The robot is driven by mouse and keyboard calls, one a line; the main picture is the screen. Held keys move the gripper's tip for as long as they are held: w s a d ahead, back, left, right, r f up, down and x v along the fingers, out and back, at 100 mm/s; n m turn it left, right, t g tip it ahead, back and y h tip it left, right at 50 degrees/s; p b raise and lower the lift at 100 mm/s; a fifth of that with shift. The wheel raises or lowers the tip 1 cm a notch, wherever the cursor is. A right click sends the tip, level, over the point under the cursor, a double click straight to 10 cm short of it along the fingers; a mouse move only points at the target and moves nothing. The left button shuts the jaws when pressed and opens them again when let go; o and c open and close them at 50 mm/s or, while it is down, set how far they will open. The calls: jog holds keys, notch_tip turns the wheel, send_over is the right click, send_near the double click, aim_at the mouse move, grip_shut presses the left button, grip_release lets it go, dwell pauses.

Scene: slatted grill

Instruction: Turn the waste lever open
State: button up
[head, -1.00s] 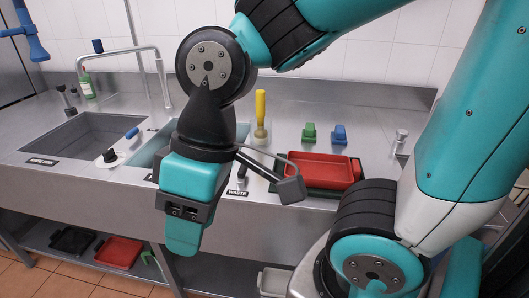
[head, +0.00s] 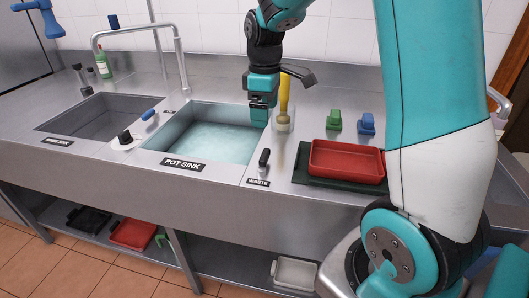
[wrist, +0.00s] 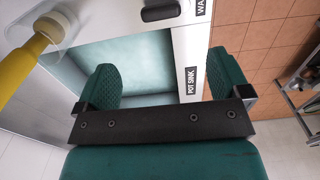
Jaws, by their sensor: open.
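The waste lever (head: 263,162) is a small black handle on the counter front, just right of the pot sink, above a label reading WASTE (head: 258,183). The pot sink (head: 205,135) holds pale bluish water. My gripper (head: 260,118) points down near the back right corner of the pot sink, behind the lever and apart from it. In the wrist view my gripper (wrist: 160,88) has its two green fingers wide apart with nothing between them.
A yellow-handled brush (head: 284,100) stands in a holder right beside my gripper; it also shows in the wrist view (wrist: 22,65). A red tray (head: 345,158) sits right of the lever, with green (head: 334,121) and blue (head: 367,124) scrubbers behind. A faucet (head: 180,60) rises behind the sinks.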

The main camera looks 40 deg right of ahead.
aim_at(265, 154)
notch_tip(265, 154, down, 13)
jog(key=shift+r, duration=0.1)
dwell(0.3)
jog(key=c, duration=0.9)
